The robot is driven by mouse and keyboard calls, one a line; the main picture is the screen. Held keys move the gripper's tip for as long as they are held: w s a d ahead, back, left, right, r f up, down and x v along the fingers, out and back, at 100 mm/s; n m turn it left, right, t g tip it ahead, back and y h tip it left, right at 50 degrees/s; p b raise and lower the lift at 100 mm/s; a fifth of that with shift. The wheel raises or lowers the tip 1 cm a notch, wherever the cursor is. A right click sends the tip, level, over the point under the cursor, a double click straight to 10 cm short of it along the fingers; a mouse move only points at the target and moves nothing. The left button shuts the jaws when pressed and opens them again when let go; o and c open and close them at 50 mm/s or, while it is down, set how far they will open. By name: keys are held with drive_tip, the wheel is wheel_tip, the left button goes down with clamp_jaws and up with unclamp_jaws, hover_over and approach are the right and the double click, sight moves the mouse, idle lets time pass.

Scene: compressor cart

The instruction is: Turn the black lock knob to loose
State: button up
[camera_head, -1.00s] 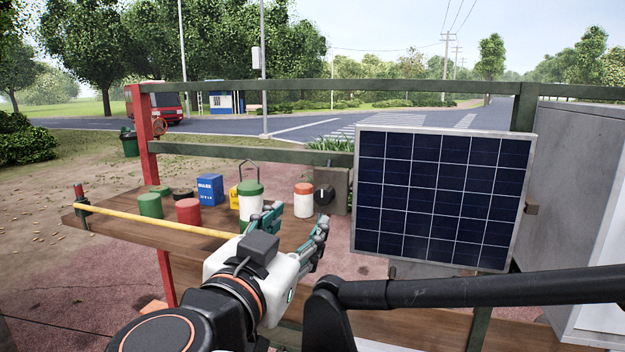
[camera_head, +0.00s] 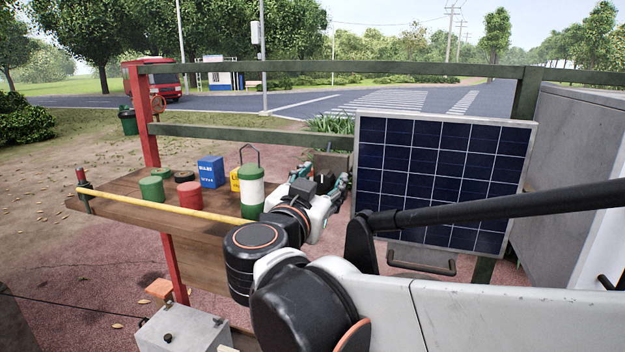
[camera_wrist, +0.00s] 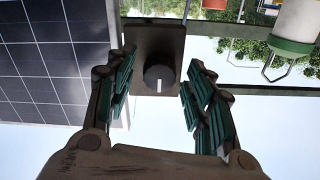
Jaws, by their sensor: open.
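The black lock knob (camera_wrist: 159,78) is round with a short white mark and sits on a dark mounting block (camera_wrist: 153,45) in the wrist view. The mark runs toward the bottom of that picture. My gripper (camera_wrist: 159,92) is open, with one green-padded finger on each side of the knob and a visible gap to it on both sides. In the head view my gripper (camera_head: 336,186) is in front of the block (camera_head: 333,163) and mostly hides the knob. Whether the fingertips reach past the knob's face cannot be told.
A solar panel (camera_head: 440,180) stands close to the right of my gripper. A wooden shelf (camera_head: 205,228) to the left holds a green-and-white canister (camera_head: 252,192), a red can (camera_head: 189,195) and a blue box (camera_head: 210,172). A yellow bar (camera_head: 165,207) runs along its front.

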drive_tip(key=shift+w+d, duration=0.15)
drive_tip(key=shift+w, duration=0.1)
drive_tip(key=c, duration=1.1)
